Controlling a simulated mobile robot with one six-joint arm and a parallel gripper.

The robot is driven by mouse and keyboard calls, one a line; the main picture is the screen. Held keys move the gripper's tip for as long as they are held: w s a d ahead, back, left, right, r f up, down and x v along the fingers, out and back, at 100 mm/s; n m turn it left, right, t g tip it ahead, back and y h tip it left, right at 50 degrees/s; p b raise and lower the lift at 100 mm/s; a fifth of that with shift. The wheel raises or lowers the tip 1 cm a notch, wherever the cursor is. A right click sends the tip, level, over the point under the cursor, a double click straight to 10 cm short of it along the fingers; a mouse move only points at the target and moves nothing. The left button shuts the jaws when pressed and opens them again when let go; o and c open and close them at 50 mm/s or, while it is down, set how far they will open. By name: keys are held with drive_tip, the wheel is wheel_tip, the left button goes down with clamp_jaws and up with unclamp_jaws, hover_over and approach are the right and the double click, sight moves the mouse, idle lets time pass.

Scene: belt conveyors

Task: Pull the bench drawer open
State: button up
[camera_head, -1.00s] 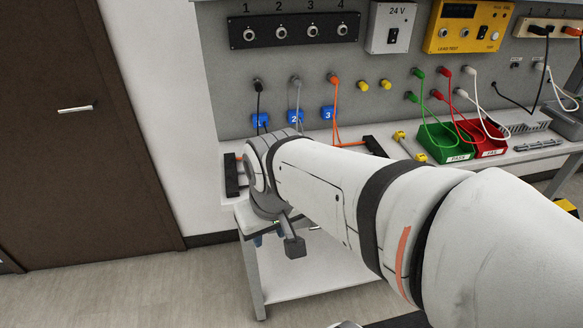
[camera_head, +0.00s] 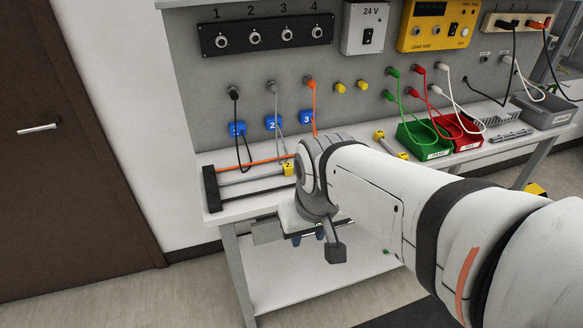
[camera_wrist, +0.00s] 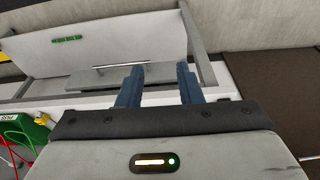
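The white workbench (camera_head: 238,209) stands ahead. A grey drawer-like part (camera_head: 268,232) shows under the left of its top, partly hidden by my wrist; it looks shut, but I cannot be sure. In the wrist view a long grey bar (camera_wrist: 98,77) lies beyond my fingers, and I cannot tell whether it is the drawer's handle. My gripper (camera_wrist: 160,78) has two blue fingers set apart with nothing held between them. In the head view it is mostly hidden behind my wrist, low at the bench's front.
A black-ended rack (camera_head: 211,190) stands on the bench's left. A green bin (camera_head: 424,150) and a red bin (camera_head: 468,143) sit farther right. The panel behind has several hanging leads. A brown door (camera_head: 70,190) is at left. The bench's lower shelf (camera_head: 290,283) looks mostly clear.

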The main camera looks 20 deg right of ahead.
drive_tip(key=w+d+f+m+g+y+b, duration=0.1)
drive_tip(key=w+f+m+g+y+b, duration=0.35)
drive_tip(key=f+m+y+b, duration=1.1)
drive_tip(key=w+d+f+m+t+b, duration=0.2)
drive_tip(key=w+d+f+m+t, duration=0.25)
drive_tip(key=m, duration=0.45)
drive_tip(key=w+d+f+m+t+h+b, duration=0.1)
drive_tip(key=w+d+f+m+t, duration=0.1)
drive_tip(key=d+f+m+t, duration=0.4)
drive_tip(key=w+d+f+m+t+b, duration=0.25)
drive_tip(key=d+m+t, duration=0.4)
drive_tip(key=m, duration=0.65)
drive_tip(key=shift+n+g, duration=0.25)
drive_tip(key=shift+g, duration=0.6)
drive_tip(key=x, duration=0.5)
drive_tip(key=w+d+x, duration=0.1)
drive_tip(key=x, duration=0.1)
drive_tip(key=shift+w+a, duration=0.1)
drive_tip(key=shift+a, duration=0.05)
drive_tip(key=shift+c, duration=0.5)
drive_tip(key=shift+f, duration=0.1)
clamp_jaws()
